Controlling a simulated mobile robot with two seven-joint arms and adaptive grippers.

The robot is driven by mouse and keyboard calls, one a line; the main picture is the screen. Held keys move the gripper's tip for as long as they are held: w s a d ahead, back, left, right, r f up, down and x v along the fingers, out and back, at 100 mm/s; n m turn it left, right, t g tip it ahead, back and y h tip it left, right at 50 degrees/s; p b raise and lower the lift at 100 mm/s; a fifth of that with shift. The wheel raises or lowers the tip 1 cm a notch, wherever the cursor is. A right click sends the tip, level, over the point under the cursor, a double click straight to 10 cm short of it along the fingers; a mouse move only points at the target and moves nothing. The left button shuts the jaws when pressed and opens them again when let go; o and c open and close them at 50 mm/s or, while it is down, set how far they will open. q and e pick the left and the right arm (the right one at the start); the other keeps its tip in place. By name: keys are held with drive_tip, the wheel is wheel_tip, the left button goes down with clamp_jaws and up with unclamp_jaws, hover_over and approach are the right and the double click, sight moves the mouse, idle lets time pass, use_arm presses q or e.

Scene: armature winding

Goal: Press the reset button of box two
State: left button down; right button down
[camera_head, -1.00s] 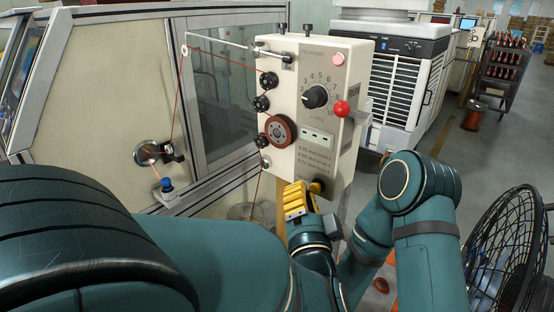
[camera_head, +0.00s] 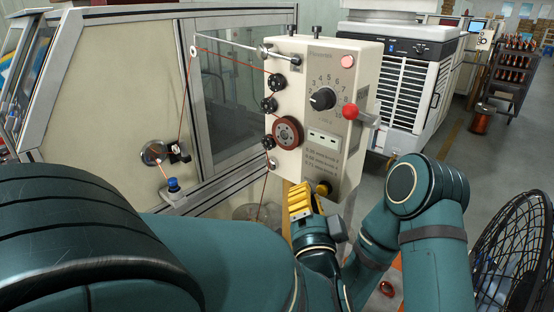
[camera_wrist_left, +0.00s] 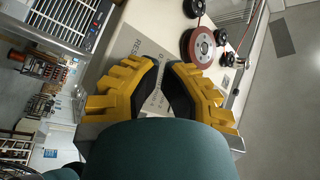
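A cream control box (camera_head: 310,75) with a dial (camera_head: 322,98) stands at the middle of the head view. I cannot tell which is the reset button. My right gripper is out of view.
A red ball lever (camera_head: 350,111) sticks out at the box's right side. Pulleys (camera_head: 287,133) carry a red wire on its left. A glazed machine enclosure (camera_head: 110,90) stands left, a white cooler unit (camera_head: 405,75) behind right, and a black fan (camera_head: 515,250) at lower right.

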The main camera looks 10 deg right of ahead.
use_arm(q)
drive_tip(key=shift+w+d, duration=0.1)
drive_tip(key=shift+d, duration=0.05)
drive_tip(key=shift+w+d, duration=0.15)
drive_tip(key=shift+d, duration=0.1)
drive_tip(key=shift+w+d, duration=0.25)
drive_tip(key=shift+d, duration=0.05)
idle(1.0)
drive_tip(key=shift+a, duration=0.1)
drive_tip(key=shift+s+a, duration=0.5)
drive_tip(key=shift+a, duration=0.05)
idle(0.4)
drive_tip(key=shift+s+a, duration=0.8)
drive_tip(key=shift+a, duration=0.2)
drive_tip(key=shift+s+a, duration=0.75)
drive_tip(key=shift+a, duration=0.25)
